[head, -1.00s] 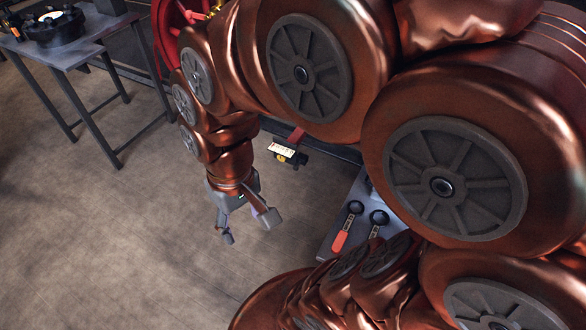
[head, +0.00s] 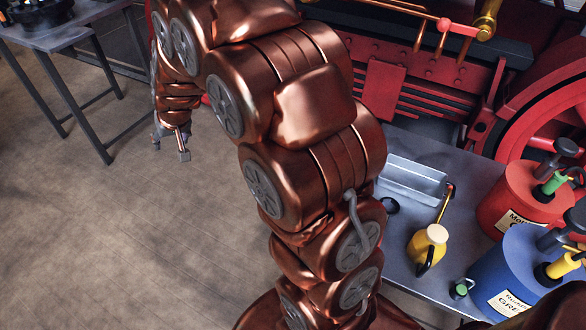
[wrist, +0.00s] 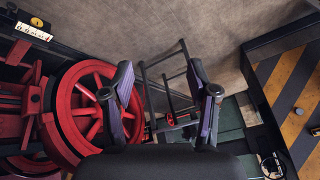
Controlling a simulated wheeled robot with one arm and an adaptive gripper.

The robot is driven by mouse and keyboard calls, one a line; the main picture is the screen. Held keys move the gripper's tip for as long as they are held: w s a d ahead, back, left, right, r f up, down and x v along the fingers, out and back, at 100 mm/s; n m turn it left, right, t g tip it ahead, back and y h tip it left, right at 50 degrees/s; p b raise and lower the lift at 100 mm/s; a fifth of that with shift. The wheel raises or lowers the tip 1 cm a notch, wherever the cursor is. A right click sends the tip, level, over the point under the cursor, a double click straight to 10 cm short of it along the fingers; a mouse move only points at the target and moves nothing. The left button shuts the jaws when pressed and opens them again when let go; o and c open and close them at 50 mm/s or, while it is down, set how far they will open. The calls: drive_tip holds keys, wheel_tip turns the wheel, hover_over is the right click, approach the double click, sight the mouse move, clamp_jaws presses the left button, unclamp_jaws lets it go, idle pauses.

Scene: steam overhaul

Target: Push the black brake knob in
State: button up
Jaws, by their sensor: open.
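I cannot make out the black brake knob with certainty in either view. My gripper (head: 171,148) hangs open and empty above the bare floor at the left of the head view. In the wrist view its two fingers (wrist: 160,92) are spread apart with nothing between them. A small yellow part and a dark part beside it (wrist: 37,18) sit near a light label plate (wrist: 33,31) at the upper left of the wrist view, apart from the fingers. I cannot tell whether the dark part is the knob.
A red spoked wheel (wrist: 92,105) stands left of the fingers in the wrist view. A striped black-and-yellow surface (wrist: 290,95) lies at right. In the head view, a grey bench (head: 395,235) holds a yellow oil can (head: 428,246) and red and blue drums (head: 522,200).

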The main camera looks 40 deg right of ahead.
drive_tip(key=w+d+f+m+t+h+b, duration=0.25)
drive_tip(key=w+d+f+b, duration=0.55)
drive_tip(key=w+f, duration=0.45)
drive_tip(key=w+d+f+m+t+h+b, duration=0.1)
drive_tip(key=w+d+f+m+h+b, duration=0.2)
drive_tip(key=d+f, duration=0.45)
drive_tip(key=w+d+f+t+h+b, duration=0.1)
drive_tip(key=w+d+f+h+b, duration=0.1)
drive_tip(key=w+d+f+b, duration=0.4)
drive_tip(key=s+d+f+m+g+h+b, duration=0.1)
drive_tip(key=s+d+f+m+h+b, duration=0.15)
drive_tip(key=d+f, duration=0.55)
drive_tip(key=s+d+f+m+g+h+b, duration=0.1)
drive_tip(key=d+f+h+b, duration=0.2)
drive_tip(key=d+f, duration=0.55)
drive_tip(key=s+d+f+m+g+h+b, duration=0.1)
drive_tip(key=s+d+f+g+h+b, duration=0.15)
drive_tip(key=s+d+f, duration=0.35)
drive_tip(key=s+d+f+m+g+h+b, duration=0.15)
drive_tip(key=s+f+b, duration=0.25)
drive_tip(key=f, duration=0.4)
drive_tip(key=w+d+h+b, duration=0.1)
drive_tip(key=d+b, duration=0.3)
drive_tip(key=d, duration=0.4)
drive_tip(key=shift+w+f, duration=0.15)
drive_tip(key=shift+w, duration=0.1)
